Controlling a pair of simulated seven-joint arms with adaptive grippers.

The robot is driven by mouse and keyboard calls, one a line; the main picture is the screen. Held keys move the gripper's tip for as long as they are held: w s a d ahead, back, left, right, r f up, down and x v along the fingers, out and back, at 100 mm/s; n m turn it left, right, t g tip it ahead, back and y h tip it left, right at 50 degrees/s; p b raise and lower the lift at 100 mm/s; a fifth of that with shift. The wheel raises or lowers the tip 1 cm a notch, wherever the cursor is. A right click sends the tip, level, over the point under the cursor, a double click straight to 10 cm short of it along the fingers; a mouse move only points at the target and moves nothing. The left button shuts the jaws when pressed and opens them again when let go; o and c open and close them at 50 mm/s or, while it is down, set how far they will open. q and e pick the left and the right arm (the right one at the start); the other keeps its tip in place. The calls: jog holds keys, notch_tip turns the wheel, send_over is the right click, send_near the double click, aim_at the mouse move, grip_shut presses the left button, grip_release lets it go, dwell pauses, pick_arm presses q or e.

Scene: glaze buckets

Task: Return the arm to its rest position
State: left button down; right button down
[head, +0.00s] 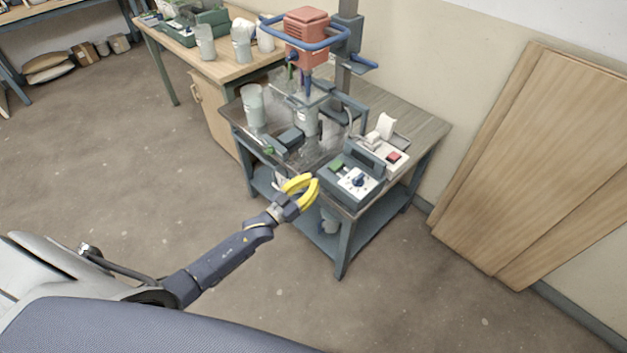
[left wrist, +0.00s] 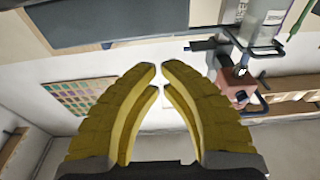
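My left gripper (head: 315,179) has yellow fingers and shows in the head view in front of the workbench's left front part. It hangs in the air on my dark arm, which comes in from the lower left. In the left wrist view the two yellow fingers (left wrist: 160,67) bow outward and their tips come together with only a sliver between them. Nothing is held between them. My right gripper is in neither view.
A workbench (head: 432,126) with a lower shelf carries a red-headed mixer (head: 306,27), a control box (head: 354,184) and a clear container (head: 254,105). A wooden table (head: 160,37) stands behind. Wood panels (head: 540,150) lean at the right.

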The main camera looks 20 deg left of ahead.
pick_arm(q)
jog(key=s+a+f+g+y, duration=0.2)
jog(key=a+f, duration=0.1)
jog(key=f, duration=0.6)
jog(key=s+a+f+g+y, duration=0.1)
jog(key=a+f+g+y, duration=0.15)
jog(key=f, duration=0.75)
jog(key=s+a+f+g+y, duration=0.1)
jog(key=s+a+f+g, duration=0.1)
jog(key=s+f, duration=0.55)
jog(key=s+a+f+g+y, duration=0.2)
jog(key=s+f, duration=0.4)
jog(key=f, duration=0.3)
jog(key=s+d+f+g, duration=0.1)
jog(key=s+f+g, duration=0.1)
jog(key=s+f, duration=0.5)
jog(key=s+f+g, duration=0.3)
jog(key=s+f, duration=0.1)
jog(key=s, duration=0.7)
jog(key=s+d+f+g, duration=0.1)
jog(key=s+d+f, duration=0.1)
jog(key=s, duration=0.9)
jog(key=s+d+f+n+g, duration=0.1)
jog(key=s+d, duration=0.3)
jog(key=s, duration=0.7)
jog(key=shift+s+d+f+g, duration=0.3)
jog(key=shift+s+f+g, duration=0.1)
jog(key=shift+f+g, duration=0.2)
jog(key=shift+y, duration=0.25)
